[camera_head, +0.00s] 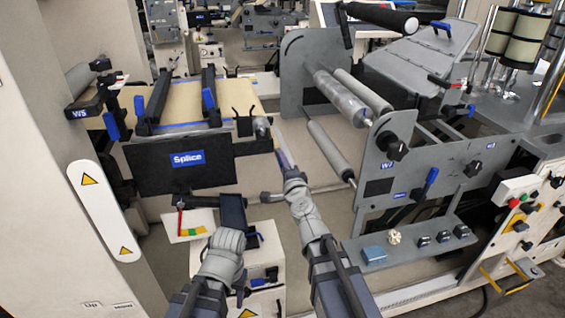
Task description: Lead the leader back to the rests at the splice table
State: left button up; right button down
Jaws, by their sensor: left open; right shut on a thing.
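The splice table (158,172) stands at left centre, with a dark front, a blue "Splice" label and a tan kraft sheet (187,103) on top. Black forked rests (245,122) stand at its right end, with a grey cylinder end (262,127) beside them. My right gripper (284,158) is just right of the table end, below the rests' tops, shut on what seems to be the leader; the held part is mostly hidden. My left gripper (233,210) is open, in front of and below the table's right corner. I cannot make out anything between its fingers.
The unwind frame's grey side plates and rollers (329,150) stand close on the right. A small shelf (405,243) with a blue block and knobs juts out at lower right. A red-handled part and colour-marked card (190,226) hang below the table. A white cabinet fills the left.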

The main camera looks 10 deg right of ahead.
notch_tip(320, 180, up, 19)
jog(key=p, duration=1.8)
